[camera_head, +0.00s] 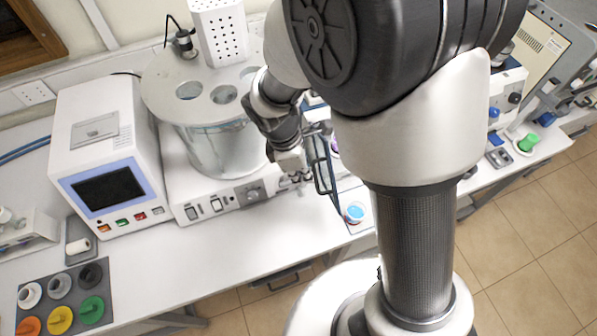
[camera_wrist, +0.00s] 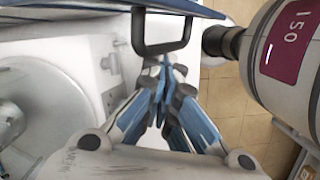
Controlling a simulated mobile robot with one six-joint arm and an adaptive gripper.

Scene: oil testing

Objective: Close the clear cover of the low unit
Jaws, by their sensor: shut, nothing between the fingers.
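My gripper (camera_wrist: 163,68) is shut and empty in the wrist view. Its fingertips are at a dark U-shaped handle (camera_wrist: 137,40), close to its lower bar; I cannot tell whether they touch. The handle is on a blue-edged panel (camera_wrist: 210,10) along the top, which looks like the edge of the clear cover. In the head view a dark-framed, see-through panel with a handle (camera_head: 321,180) stands steeply tilted beside my gripper (camera_head: 297,170). It looks like the cover, raised. My arm hides most of the low unit behind it.
A round clear bath (camera_head: 215,150) on a white base stands left of my gripper. A white instrument with a screen (camera_head: 108,190) is further left. In the wrist view a large purple-labelled cylinder (camera_wrist: 285,55) is close on the right.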

